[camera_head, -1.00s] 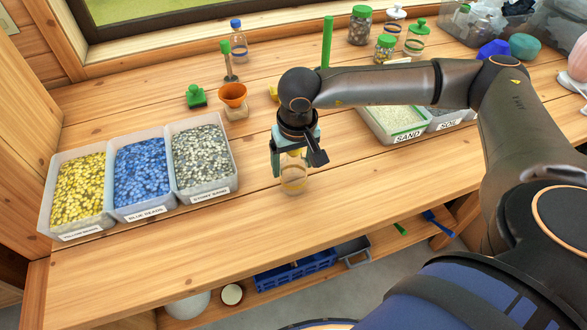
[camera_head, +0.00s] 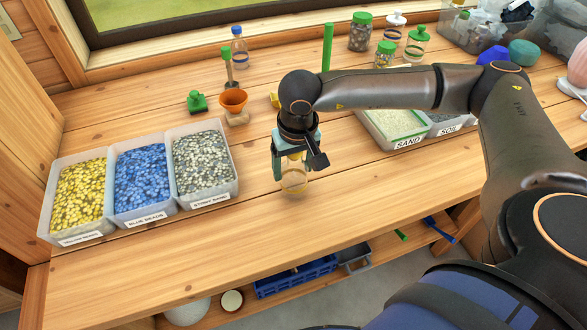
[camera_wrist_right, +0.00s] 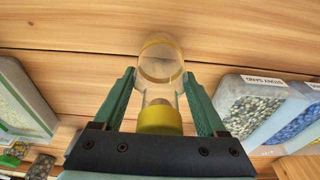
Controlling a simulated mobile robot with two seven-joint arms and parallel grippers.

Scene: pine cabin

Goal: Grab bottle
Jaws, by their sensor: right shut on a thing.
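A small clear bottle (camera_head: 294,183) with a yellow cap and a yellowish band stands near the front middle of the wooden bench. My right gripper (camera_head: 293,158) reaches down over it from above and is shut on its upper part. In the right wrist view the bottle (camera_wrist_right: 160,65) sits between the two green fingers of the gripper (camera_wrist_right: 160,103), with its yellow cap towards the palm. I cannot tell whether its base touches the bench. Another clear bottle with a blue cap (camera_head: 239,47) stands at the back by the window. My left gripper is not in view.
Bins of yellow, blue and stony grains (camera_head: 205,198) stand left of the bottle. An orange funnel (camera_head: 233,98) and a green stamp-like piece (camera_head: 196,101) are behind it. A sand tray (camera_head: 407,143) lies to the right. The bench front is clear.

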